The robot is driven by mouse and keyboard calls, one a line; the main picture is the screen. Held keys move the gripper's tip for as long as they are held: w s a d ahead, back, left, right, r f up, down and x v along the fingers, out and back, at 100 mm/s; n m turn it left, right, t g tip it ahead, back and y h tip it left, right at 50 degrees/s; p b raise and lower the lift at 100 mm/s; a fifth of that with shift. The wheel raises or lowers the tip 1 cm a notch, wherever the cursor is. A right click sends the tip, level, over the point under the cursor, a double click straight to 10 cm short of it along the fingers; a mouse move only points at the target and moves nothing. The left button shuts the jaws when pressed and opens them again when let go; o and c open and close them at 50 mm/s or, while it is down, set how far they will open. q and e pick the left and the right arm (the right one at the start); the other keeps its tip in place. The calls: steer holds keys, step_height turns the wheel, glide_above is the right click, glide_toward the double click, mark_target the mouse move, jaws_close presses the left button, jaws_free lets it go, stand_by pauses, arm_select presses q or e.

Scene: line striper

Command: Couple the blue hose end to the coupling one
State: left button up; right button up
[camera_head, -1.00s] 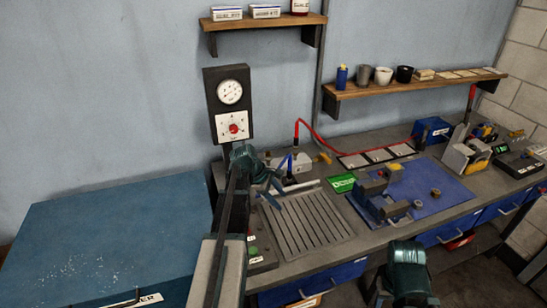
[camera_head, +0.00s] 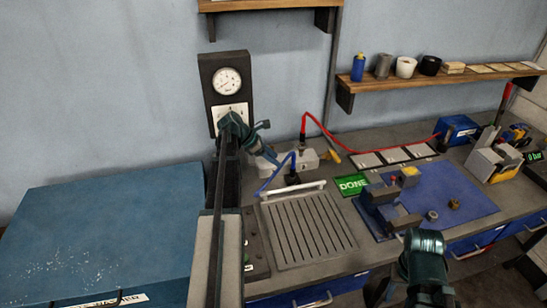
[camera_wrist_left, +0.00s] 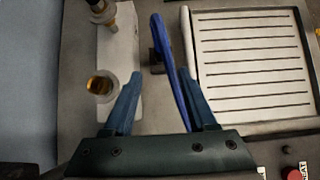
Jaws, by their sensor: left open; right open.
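The blue hose (camera_head: 273,178) bends up from a small black holder (camera_head: 292,178) behind the grooved tray. In the left wrist view, the hose (camera_wrist_left: 171,60) runs between my left gripper's fingers, nearer the right one. My left gripper (camera_head: 273,157) is open, above and beside the hose; its spread fingertips also show in the wrist view (camera_wrist_left: 161,75). A pale block (camera_head: 307,160) stands behind the hose. In the wrist view, brass-coloured fittings (camera_wrist_left: 102,86) stand on it, left of the fingers. I cannot tell which is coupling one. My right gripper (camera_head: 393,294) is open and empty, low in front of the bench.
A grooved tray (camera_head: 305,228) lies in front of the hose. A red hose (camera_head: 338,138) arches to the right. A green DONE sign (camera_head: 352,185) and a blue mat (camera_head: 455,190) with a fixture (camera_head: 380,208) lie to the right. A gauge panel (camera_head: 226,90) rises behind my left arm.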

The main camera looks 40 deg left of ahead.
arm_select(q)
steer(key=shift+b+x, duration=3.5)
steer(key=shift+x, duration=1.25)
jaws_close()
